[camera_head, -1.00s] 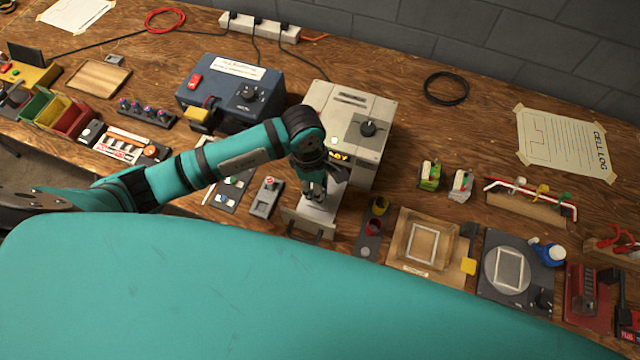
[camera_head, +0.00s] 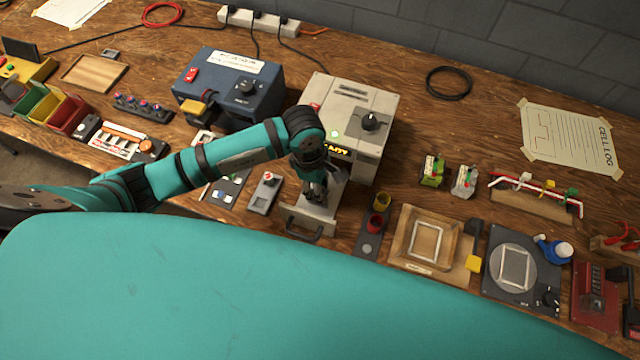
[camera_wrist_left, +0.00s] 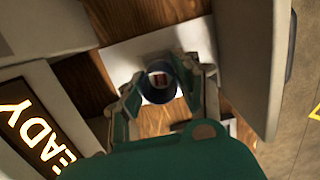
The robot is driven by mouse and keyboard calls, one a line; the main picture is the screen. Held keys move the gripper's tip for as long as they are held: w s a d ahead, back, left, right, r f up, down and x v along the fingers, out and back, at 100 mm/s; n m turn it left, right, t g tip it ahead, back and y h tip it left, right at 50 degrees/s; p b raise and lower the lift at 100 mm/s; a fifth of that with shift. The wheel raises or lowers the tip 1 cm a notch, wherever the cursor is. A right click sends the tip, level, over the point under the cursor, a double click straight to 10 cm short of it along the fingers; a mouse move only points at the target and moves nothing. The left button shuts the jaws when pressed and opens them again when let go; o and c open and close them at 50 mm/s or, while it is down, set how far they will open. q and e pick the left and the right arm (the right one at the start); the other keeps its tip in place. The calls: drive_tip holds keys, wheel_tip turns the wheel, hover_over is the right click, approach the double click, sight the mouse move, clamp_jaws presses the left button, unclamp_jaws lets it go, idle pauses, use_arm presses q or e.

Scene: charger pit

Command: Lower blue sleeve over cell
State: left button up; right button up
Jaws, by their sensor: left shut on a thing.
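My left gripper (camera_head: 316,195) hangs over the pulled-out drawer of the grey machine. In the left wrist view, its fingers (camera_wrist_left: 160,90) are shut on the dark blue sleeve (camera_wrist_left: 151,96), one on each side. I look down through the sleeve's round opening and see a small red and pale thing inside its outline, probably the cell (camera_wrist_left: 160,81). I cannot tell how far the sleeve is around it. In the head view the fingers hide the sleeve and cell. The right gripper is out of view.
The grey machine (camera_head: 350,112) with a lit "READY" sign stands close behind the gripper. Its drawer front with a handle (camera_head: 308,224) faces me. A holder with red and yellow cups (camera_head: 372,228) is just right; a grey block (camera_head: 264,193) is left.

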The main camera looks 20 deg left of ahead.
use_arm(q)
drive_tip(key=shift+f+b, duration=0.6)
drive_tip(key=shift+f, duration=0.1)
idle(0.3)
drive_tip(key=o, duration=0.8)
drive_tip(key=shift+c, duration=0.2)
drive_tip(key=shift+r, duration=0.15)
drive_tip(key=shift+r+p, duration=2.25)
drive_tip(key=shift+r, duration=1.15)
